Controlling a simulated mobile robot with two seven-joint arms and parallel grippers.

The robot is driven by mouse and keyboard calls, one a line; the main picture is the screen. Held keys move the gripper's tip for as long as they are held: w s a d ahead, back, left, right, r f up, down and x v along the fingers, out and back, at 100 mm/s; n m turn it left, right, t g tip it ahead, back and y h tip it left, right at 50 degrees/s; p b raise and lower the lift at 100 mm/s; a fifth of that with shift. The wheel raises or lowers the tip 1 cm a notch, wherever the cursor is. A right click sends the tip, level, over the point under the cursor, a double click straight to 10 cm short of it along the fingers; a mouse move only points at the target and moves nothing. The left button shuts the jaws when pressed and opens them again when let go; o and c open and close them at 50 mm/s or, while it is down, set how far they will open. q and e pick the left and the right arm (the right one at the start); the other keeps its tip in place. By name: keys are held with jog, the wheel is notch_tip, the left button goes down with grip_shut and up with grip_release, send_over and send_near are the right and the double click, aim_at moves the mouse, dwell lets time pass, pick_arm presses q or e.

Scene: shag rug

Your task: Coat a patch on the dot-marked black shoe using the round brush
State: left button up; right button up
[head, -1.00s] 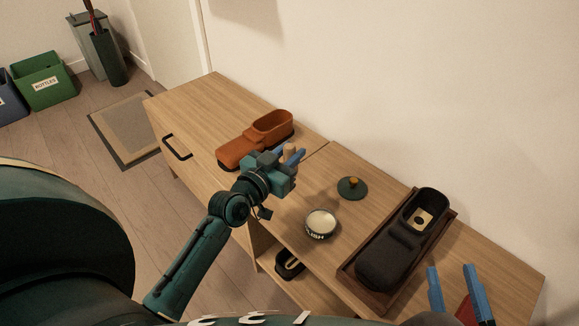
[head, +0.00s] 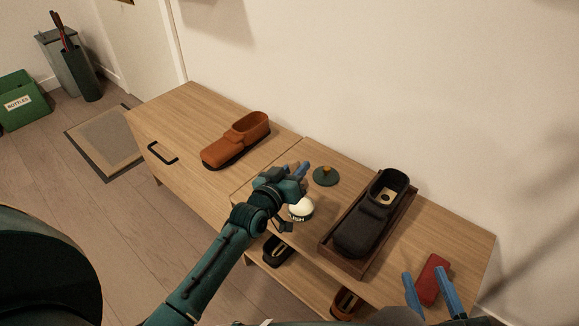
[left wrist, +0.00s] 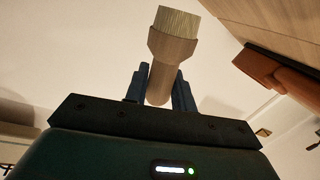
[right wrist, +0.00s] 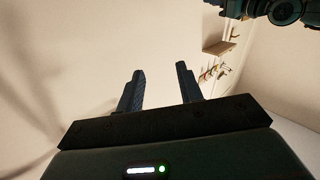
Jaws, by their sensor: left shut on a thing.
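My left gripper (head: 298,172) is shut on the round brush (left wrist: 173,45), whose pale bristles point away from the jaws in the left wrist view. In the head view this gripper is just above and behind the open polish tin (head: 301,210) and hides part of it; contact cannot be told. The black shoe (head: 362,228) lies in a dark wooden tray (head: 326,247) to the right, with a dark dot on a pale patch (head: 388,197) inside its opening. My right gripper (head: 432,284) is open and empty, also seen in the right wrist view (right wrist: 160,85).
A brown shoe (head: 238,143) stands on the left of the wooden cabinet (head: 190,105). The dark green lid (head: 326,176) lies behind the tin. A red block (head: 432,275) lies near my right gripper. More shoes (head: 278,250) are on the shelf below.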

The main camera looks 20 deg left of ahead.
pick_arm(q)
notch_tip(320, 180, down, 4)
jog(key=b, duration=0.3)
jog(key=shift+r, duration=0.25)
jog(key=shift+f+b, duration=0.8)
jog(key=shift+b, duration=0.2)
pick_arm(e)
jog(key=shift+a+f+t+y, duration=0.1)
jog(key=shift+a+t+y, duration=0.65)
jog(key=shift+y, duration=0.25)
pick_arm(q)
jog(key=shift+f+b, duration=0.45)
jog(key=shift+f, duration=0.3)
pick_arm(e)
jog(key=shift+f, duration=0.3)
